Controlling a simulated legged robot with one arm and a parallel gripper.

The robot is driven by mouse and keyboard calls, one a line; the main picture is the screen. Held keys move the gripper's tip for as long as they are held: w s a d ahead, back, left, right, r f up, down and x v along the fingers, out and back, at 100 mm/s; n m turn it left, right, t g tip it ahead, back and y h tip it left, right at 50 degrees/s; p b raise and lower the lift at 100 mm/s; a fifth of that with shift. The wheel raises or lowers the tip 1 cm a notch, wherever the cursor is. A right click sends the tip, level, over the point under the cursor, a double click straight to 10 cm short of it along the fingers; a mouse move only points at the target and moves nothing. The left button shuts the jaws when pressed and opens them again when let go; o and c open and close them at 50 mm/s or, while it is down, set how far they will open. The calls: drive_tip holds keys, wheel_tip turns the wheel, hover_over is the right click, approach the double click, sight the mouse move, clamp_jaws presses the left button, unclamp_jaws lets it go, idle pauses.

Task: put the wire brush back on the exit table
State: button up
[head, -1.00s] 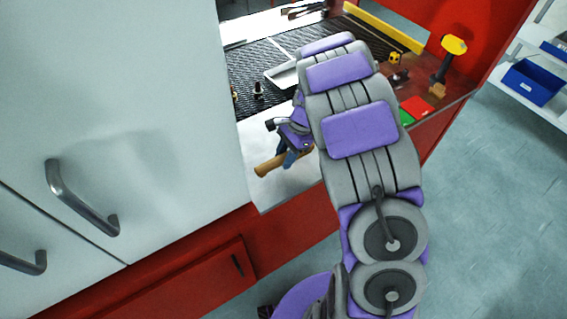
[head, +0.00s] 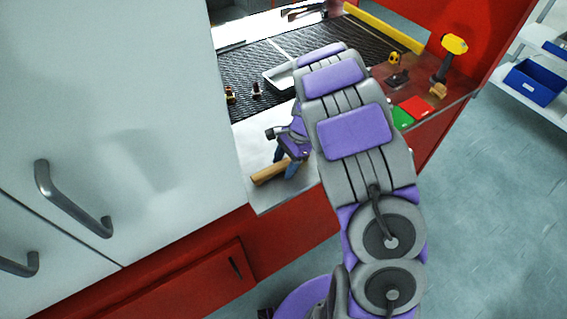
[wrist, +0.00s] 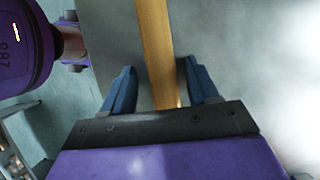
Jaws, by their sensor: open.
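A long wooden handle, which looks like the wire brush's (head: 268,173), lies on the pale grey table top at the near edge of the bench, which I take as the exit table (head: 262,200). In the wrist view the brush handle (wrist: 155,50) runs straight between the two blue fingers, with a gap on either side. No bristles show. My gripper (head: 285,163) is open above the handle, its fingers straddling it; it also shows in the wrist view (wrist: 158,92). I cannot tell how high the fingertips are. My arm hides part of the table.
A dark mesh belt (head: 240,68) lies behind, with a grey tray (head: 277,77) and small dark fittings on it. A white cabinet (head: 120,110) stands left.

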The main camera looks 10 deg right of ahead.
drive_tip(key=shift+a, duration=0.1)
drive_tip(key=shift+r, duration=0.3)
drive_tip(key=p+v, duration=0.3)
drive_tip(key=v, duration=0.8)
drive_tip(key=s+a+r+n+h, duration=0.1)
drive_tip(key=s+r+n, duration=0.2)
drive_tip(key=s+r, duration=0.35)
drive_tip(key=s+a+r+n+h, duration=0.1)
drive_tip(key=s+a+r+n, duration=0.15)
drive_tip(key=s, duration=0.65)
drive_tip(key=s+r+n+h, duration=0.1)
drive_tip(key=s+n, duration=0.8)
drive_tip(key=s, duration=1.1)
drive_tip(key=shift+a+r+h, duration=0.2)
drive_tip(key=shift+a+h, duration=0.2)
drive_tip(key=shift+h, duration=0.3)
